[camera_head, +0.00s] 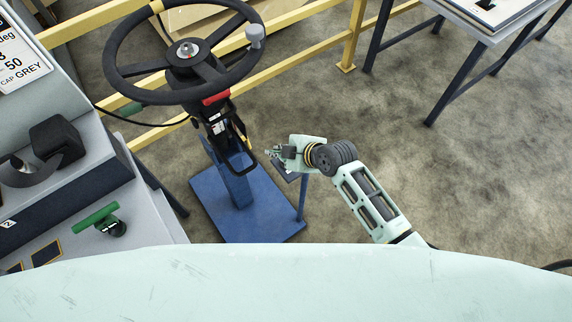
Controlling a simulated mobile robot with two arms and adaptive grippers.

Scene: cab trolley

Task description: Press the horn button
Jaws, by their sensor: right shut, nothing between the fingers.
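The steering wheel (116,81) is black and stands on a column at the upper left. At its hub sits a small round silver piece with a reddish centre, which looks like the horn button (187,50). It is uncovered. My right gripper (270,152) is shut and empty. It is below and to the right of the wheel, beside the lower column and apart from the button. My left gripper is not in view.
A grey spinner knob (255,36) stands on the wheel rim. A blue stand (205,193) carries the column. A console with a green handle (95,218) is at left. Yellow rails (357,20) run behind. A table (461,16) is at upper right. Open floor lies at right.

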